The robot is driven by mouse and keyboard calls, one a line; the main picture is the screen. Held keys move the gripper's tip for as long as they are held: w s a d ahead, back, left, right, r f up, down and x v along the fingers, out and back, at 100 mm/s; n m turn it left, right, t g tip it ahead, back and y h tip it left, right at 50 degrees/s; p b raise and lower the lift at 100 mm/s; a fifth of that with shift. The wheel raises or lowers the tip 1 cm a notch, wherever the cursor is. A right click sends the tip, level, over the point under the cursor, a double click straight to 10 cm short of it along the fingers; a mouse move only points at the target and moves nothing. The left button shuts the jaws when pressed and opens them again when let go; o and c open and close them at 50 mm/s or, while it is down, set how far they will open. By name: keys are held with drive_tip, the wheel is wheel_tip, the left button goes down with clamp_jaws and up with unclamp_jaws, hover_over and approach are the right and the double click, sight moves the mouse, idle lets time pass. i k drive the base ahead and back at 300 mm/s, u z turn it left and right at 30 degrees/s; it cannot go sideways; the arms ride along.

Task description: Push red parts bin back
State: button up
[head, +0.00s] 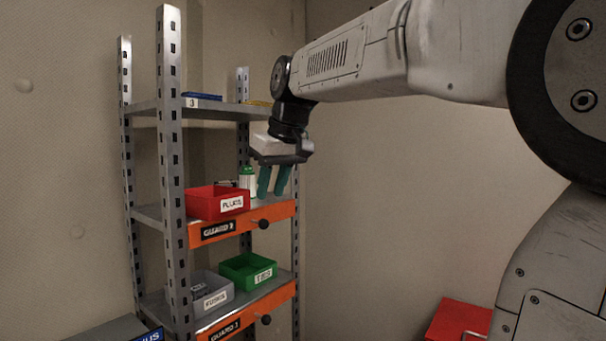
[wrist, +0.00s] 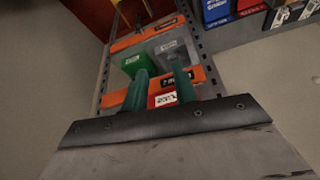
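The red parts bin (head: 205,207), with a white label on its front, stands upright on the middle shelf of a grey metal rack. Its front is close to the shelf's front edge, above the orange guard rail (head: 258,219). My gripper (head: 272,192) points down in front of the rack, to the right of the bin and apart from it in the head view. Its two teal fingers are apart with nothing between them. In the wrist view the bin (wrist: 155,88) shows between and beyond the fingers (wrist: 160,72), which hide part of it.
A green-and-white bottle (head: 247,180) stands on the same shelf, right of the bin. The lower shelf holds a grey bin (head: 215,298) and a green bin (head: 236,271). A rack upright (head: 172,170) stands left of the red bin.

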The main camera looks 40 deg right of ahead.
sight(214, 202)
drive_tip(key=z, duration=0.8)
drive_tip(key=k, duration=1.05)
drive_tip(key=z, duration=0.9)
drive_tip(key=i, duration=1.3)
drive_tip(key=u, duration=0.75)
drive_tip(key=i, duration=0.65)
drive_tip(key=u, duration=1.1)
drive_tip(key=i, duration=0.35)
drive_tip(key=u, duration=0.35)
